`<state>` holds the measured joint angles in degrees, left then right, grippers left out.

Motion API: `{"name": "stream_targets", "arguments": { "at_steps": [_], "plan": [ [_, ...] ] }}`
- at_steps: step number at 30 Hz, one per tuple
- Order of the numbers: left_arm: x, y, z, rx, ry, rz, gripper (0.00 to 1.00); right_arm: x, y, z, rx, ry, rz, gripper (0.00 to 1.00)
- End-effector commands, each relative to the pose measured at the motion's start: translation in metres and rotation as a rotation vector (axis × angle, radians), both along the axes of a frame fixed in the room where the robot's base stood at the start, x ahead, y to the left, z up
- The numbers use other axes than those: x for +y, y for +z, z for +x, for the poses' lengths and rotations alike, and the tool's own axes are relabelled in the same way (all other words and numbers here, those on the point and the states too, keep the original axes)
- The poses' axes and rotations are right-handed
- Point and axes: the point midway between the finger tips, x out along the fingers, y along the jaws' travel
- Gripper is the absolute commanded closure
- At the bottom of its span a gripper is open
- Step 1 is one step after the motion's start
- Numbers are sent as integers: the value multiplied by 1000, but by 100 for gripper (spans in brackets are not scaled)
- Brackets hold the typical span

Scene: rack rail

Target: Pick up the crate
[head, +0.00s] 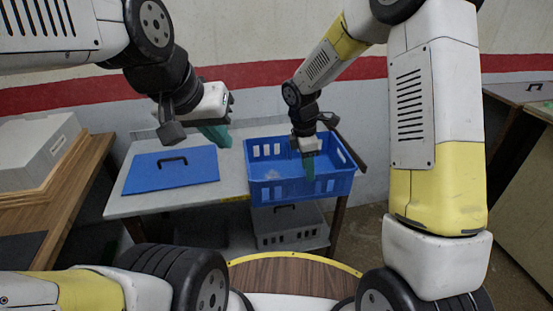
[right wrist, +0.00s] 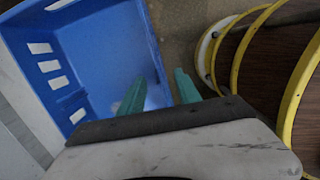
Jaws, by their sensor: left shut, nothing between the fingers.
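The blue crate (head: 333,188) stands upright on a grey table, with slots in its walls and its open top up. It also shows in the right wrist view (right wrist: 88,22). My right gripper (head: 309,172) is at the crate's near wall, pointing down. In the right wrist view its teal fingers (right wrist: 161,78) are apart, one inside the crate and one outside, with the wall between them. A gap shows beside the wall. My left gripper (head: 218,136) is shut and empty, above the table to the left of the crate.
A blue panel with a black handle (head: 150,181) lies on the grey table (head: 232,178) left of the crate. A grey crate (head: 290,232) sits on the shelf below. A wooden bench with a grey box (head: 35,150) stands at the left.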

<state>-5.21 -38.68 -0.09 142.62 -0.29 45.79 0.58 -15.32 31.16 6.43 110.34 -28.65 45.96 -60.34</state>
Motion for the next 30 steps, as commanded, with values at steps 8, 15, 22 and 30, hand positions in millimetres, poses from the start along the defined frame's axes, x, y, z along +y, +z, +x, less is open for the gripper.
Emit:
{"name": "stream_targets", "arguments": {
  "at_steps": [8, 15, 22, 30],
  "plan": [
    [-3, 2, -6, -17, -18, 0, 100, 1, -30, 3, 19, 50, -13, 60],
    [-3, 2, -5, -16, -16, 1, 100, -3, -61, 6, 21, 47, -13, 60],
    [-3, 2, -5, -16, -16, 0, 100, -7, -87, 8, 18, 47, -12, 60],
    [-3, 2, -5, -16, -16, 0, 100, -7, -89, 8, 16, 47, -11, 64]
  ]
}}
